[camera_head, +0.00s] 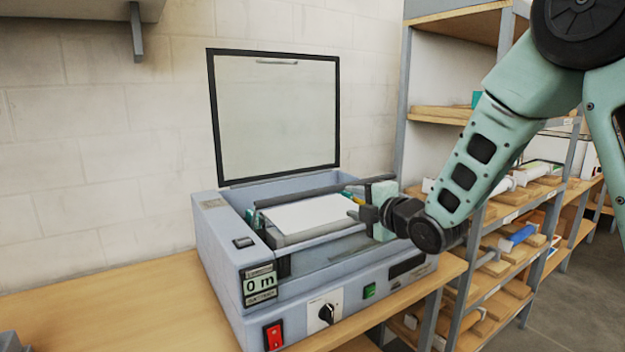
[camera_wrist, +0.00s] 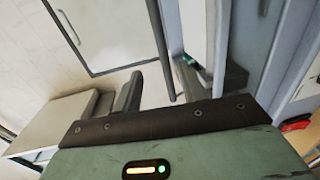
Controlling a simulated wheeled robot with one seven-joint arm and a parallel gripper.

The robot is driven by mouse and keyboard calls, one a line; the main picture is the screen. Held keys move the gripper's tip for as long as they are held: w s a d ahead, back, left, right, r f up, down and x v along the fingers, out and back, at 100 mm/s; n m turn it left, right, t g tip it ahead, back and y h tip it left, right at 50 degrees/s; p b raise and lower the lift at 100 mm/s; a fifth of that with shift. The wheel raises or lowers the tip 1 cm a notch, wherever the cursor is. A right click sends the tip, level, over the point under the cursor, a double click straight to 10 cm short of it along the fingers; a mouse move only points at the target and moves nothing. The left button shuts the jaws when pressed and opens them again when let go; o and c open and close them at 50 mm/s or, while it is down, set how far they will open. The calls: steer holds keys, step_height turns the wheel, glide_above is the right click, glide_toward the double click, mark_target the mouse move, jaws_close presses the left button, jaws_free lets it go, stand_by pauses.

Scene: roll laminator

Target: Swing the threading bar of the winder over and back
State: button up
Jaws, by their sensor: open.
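The winder is a grey-blue machine (camera_head: 215,250) on the wooden bench, its framed clear lid (camera_head: 275,115) standing raised. A dark bar, seemingly the threading bar (camera_head: 320,191), runs across the top of its opening, behind a white sheet (camera_head: 305,214). My gripper (camera_head: 362,214) is over the right end of the opening, near the bar's right end. In the wrist view my gripper (camera_wrist: 157,88) is open, and the dark bar (camera_wrist: 159,42) runs down between its fingers. I cannot tell whether they touch it. My wrist hides part of the machine's right side.
The front panel carries a red switch (camera_head: 273,336), a black knob (camera_head: 326,313), a green button (camera_head: 370,290) and a "0 m" display (camera_head: 259,285). Wooden shelves (camera_head: 510,275) with rolls and boxes stand at the right. The bench (camera_head: 90,308) is mostly clear at the left.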

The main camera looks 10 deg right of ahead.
mark_target(320, 193)
steer(key=p+x, duration=0.6)
steer(key=x, duration=1.1)
steer(key=shift+w+a+p, duration=0.1)
steer(key=shift+p, duration=0.25)
jaws_close()
